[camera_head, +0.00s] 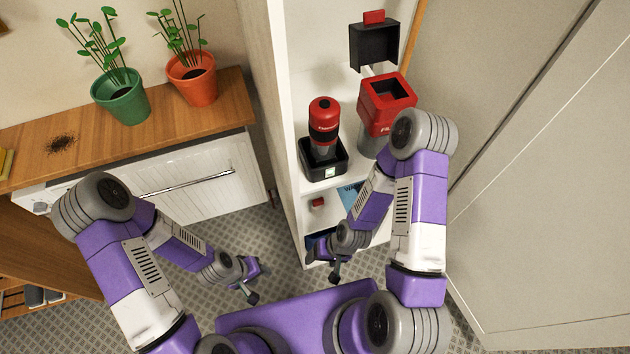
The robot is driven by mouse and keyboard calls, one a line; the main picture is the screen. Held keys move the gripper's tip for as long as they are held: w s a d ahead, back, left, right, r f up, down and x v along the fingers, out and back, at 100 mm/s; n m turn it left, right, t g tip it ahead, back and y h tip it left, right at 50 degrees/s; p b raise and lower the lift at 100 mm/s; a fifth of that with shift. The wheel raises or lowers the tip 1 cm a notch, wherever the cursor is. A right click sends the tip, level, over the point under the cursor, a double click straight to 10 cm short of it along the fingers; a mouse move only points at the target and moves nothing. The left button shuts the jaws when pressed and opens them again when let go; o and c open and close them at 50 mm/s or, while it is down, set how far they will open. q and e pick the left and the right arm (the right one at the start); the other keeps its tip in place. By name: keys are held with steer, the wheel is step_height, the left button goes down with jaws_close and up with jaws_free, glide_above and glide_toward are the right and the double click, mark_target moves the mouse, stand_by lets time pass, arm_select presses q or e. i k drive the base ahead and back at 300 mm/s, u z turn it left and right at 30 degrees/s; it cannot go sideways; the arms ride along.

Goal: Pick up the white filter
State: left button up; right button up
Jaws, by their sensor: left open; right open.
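I cannot make out a white filter for certain in the head view. A red and black handheld appliance (323,125) stands upright in a black base (322,160) on the white shelf. To its right is a red-topped container (384,100) with a square dark opening and a greyish lower part, partly behind my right arm. My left gripper (254,282) is open and empty, low over the floor in front of the counter. My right gripper (325,265) is open near the lower shelf, below the appliance.
A black bin-like part (374,45) with a red tab sits further back on the shelf. A small red item (318,203) lies on the lower shelf. Green (122,100) and orange (192,80) plant pots stand on the wooden counter (220,105). A large pale panel (540,200) bounds the right.

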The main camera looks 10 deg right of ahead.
mark_target(318, 205)
steer(key=k, duration=0.5)
steer(key=z, duration=2.35)
steer(key=k, duration=1.1)
steer(key=u, duration=1.3)
steer(key=i, duration=1)
